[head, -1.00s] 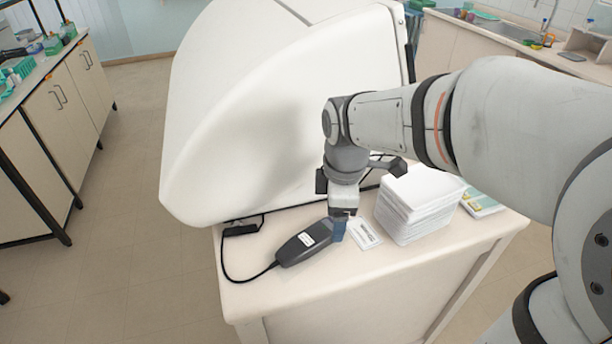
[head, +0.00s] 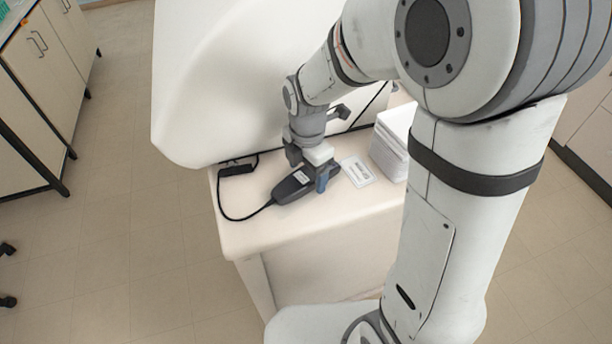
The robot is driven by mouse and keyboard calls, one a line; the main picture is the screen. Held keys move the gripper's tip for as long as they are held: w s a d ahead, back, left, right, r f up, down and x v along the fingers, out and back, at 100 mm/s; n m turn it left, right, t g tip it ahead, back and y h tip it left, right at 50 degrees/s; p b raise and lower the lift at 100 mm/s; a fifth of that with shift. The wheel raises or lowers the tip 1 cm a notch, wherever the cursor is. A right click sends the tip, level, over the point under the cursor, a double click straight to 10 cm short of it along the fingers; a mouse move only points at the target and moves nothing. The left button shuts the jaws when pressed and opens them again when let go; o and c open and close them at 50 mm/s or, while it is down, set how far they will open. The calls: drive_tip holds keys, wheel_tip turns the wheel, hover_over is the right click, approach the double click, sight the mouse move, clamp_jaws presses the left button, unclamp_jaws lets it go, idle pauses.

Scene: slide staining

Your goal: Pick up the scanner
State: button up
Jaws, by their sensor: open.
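The scanner (head: 291,188) is a dark grey handheld device with a white label and a black cable. It lies on the white table top, below the large white machine. My gripper (head: 310,180) is open and pointing down at the scanner's right end. One blue-grey finger shows on the near side of that end, and a dark finger shows on the far side. Whether the fingers touch the scanner cannot be told. The far part of the scanner's right end is hidden by my gripper.
A white label card (head: 357,170) lies just right of the scanner. A stack of white paper (head: 390,145) stands further right, partly behind my arm. The white machine (head: 222,90) rises behind. A small black box (head: 236,170) is at the cable's left. The table's front is clear.

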drive_tip(key=shift+f, duration=0.3)
drive_tip(key=shift+c, duration=0.4)
drive_tip(key=c, duration=1.1)
